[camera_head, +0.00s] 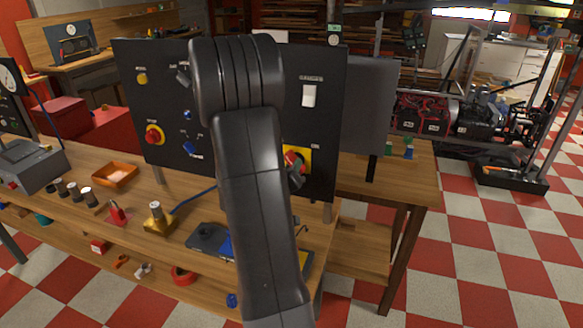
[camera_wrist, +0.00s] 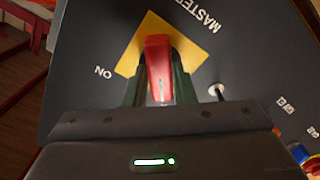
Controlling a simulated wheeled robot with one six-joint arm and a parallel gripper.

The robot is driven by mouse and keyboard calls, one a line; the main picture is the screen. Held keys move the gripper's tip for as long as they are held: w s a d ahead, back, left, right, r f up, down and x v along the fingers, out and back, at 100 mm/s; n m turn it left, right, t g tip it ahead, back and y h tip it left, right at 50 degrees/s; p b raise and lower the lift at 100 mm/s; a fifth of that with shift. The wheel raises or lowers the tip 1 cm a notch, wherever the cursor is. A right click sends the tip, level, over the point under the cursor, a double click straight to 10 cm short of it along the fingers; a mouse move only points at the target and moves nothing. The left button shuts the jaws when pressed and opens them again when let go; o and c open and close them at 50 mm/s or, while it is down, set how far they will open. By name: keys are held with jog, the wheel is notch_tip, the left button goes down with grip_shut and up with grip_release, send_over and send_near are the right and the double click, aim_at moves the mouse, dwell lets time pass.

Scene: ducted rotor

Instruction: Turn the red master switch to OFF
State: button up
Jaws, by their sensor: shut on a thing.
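The red master switch (camera_wrist: 158,72) sits on a yellow plate (camera_wrist: 131,62) on the dark panel in the wrist view, with the words MASTER and ON beside it, upside down. My gripper (camera_wrist: 157,82) has one finger on each side of the red handle and is shut on it. The handle lies roughly upright in that picture, and its OFF mark is not visible. In the head view the red switch (camera_head: 291,157) and yellow plate (camera_head: 304,153) show at the panel's lower right, partly hidden by my arm. My gripper (camera_head: 297,176) is at the switch there.
The dark panel (camera_head: 322,125) also carries a white rocker switch (camera_head: 309,96), a red knob on yellow (camera_head: 154,135) and a blue knob (camera_head: 191,149). The wooden bench (camera_head: 130,207) holds an orange tray (camera_head: 115,175) and a brass-coloured block (camera_head: 158,222). My arm hides the panel's middle.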

jog(key=shift+n, duration=0.6)
jog(key=o, duration=1)
jog(key=b+v, duration=0.2)
jog(key=v, duration=1.2)
jog(key=shift+w, duration=0.15)
jog(key=p+x, duration=0.2)
jog(key=x, duration=1.1)
jog(key=shift+w+d, duration=0.15)
jog(key=shift+w, duration=0.2)
